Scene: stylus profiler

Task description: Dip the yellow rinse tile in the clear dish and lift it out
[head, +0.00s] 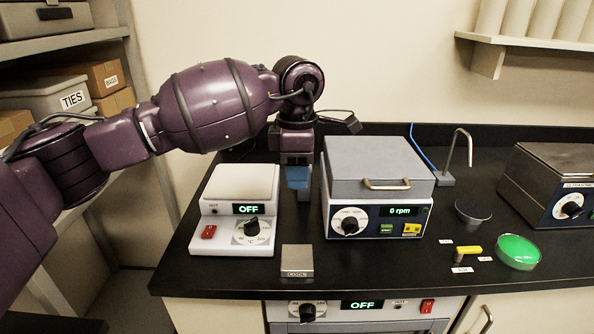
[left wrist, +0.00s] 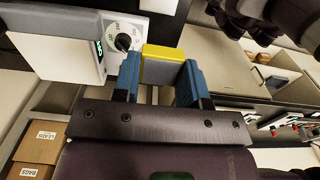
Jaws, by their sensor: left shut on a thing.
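My left gripper (head: 298,186) points down between the white hotplate and the grey lidded spinner in the head view. In the left wrist view its blue fingers (left wrist: 160,84) are shut on a block with a yellow face and a grey side, which I take for the yellow rinse tile (left wrist: 163,54). The held tile is hidden in the head view. A small greyish bowl (head: 473,212), perhaps the clear dish, stands on the counter at the right, well away from the gripper. Its contents cannot be made out.
The hotplate (head: 232,187) reads OFF. The spinner (head: 372,168) reads 0 rpm. A small grey COOL block (head: 297,261) sits near the front edge. A green dish (head: 518,252) and a small yellow piece (head: 467,251) lie at the right, near a thin tap (head: 459,150) and a metal bath (head: 552,176).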

